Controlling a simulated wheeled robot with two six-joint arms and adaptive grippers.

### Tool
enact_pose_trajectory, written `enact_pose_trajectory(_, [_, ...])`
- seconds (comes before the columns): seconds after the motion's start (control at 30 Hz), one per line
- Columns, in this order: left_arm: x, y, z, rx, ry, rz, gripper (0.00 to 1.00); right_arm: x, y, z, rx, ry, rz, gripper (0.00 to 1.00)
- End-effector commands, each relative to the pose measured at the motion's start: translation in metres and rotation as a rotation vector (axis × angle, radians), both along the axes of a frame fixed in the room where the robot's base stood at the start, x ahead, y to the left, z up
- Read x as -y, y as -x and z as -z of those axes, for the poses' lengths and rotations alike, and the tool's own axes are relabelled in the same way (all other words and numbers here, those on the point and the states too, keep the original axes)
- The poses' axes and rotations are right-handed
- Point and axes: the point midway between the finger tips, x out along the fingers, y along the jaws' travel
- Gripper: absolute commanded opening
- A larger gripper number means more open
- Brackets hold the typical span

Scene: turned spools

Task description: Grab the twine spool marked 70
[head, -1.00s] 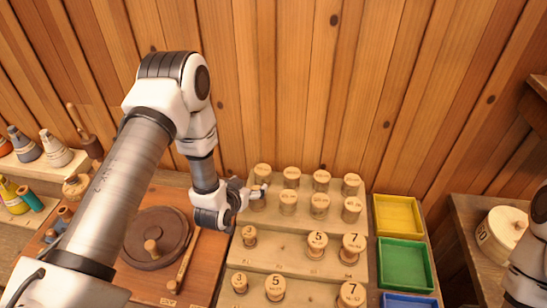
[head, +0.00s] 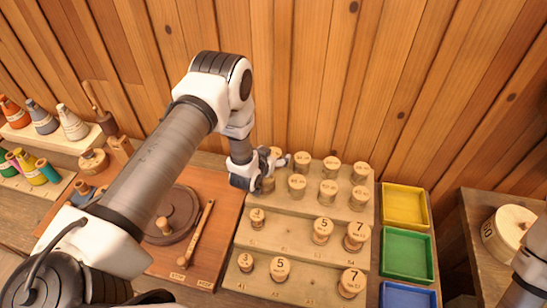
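Several small wooden spools with marked tops stand in rows on a stepped wooden rack (head: 275,240). The back rows hold paler, wider spools, such as the back-right one (head: 361,171); their marks are too small to read, so I cannot tell which is 70. My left gripper (head: 283,160) is at the rack's back-left corner, beside the front-left pale spool (head: 268,184) and in front of the back-left one (head: 277,152). It partly hides both. I cannot tell whether its fingers are apart or touch a spool. My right gripper is out of view.
Yellow (head: 404,206), green (head: 407,254) and blue (head: 408,294) trays stand right of the rack. A large round wooden piece (head: 508,232) lies farther right. A plank wall closes the back.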

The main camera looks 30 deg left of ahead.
Motion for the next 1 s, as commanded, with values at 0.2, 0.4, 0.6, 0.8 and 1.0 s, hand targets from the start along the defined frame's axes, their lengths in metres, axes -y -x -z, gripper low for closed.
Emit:
enact_pose_trajectory(0.2, [0.0, 0.0, 0.0, 0.0, 0.0, 0.0, 0.2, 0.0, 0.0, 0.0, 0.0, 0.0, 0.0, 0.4])
enact_pose_trajectory(0.4, [0.0, 0.0, 0.0, 0.0, 0.0, 0.0, 0.2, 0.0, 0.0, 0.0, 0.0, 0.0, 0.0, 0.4])
enact_pose_trajectory(0.6, [0.0, 0.0, -0.005, 0.001, 0.0, 0.0, 0.2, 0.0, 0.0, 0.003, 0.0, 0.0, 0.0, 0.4])
enact_pose_trajectory(0.8, [0.0, -0.001, -0.031, 0.004, 0.001, 0.0, 0.2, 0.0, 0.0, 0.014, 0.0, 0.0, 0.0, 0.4])
enact_pose_trajectory(1.0, [0.0, -0.001, -0.069, 0.005, 0.0, -0.001, 0.2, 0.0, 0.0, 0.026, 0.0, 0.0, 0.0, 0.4])
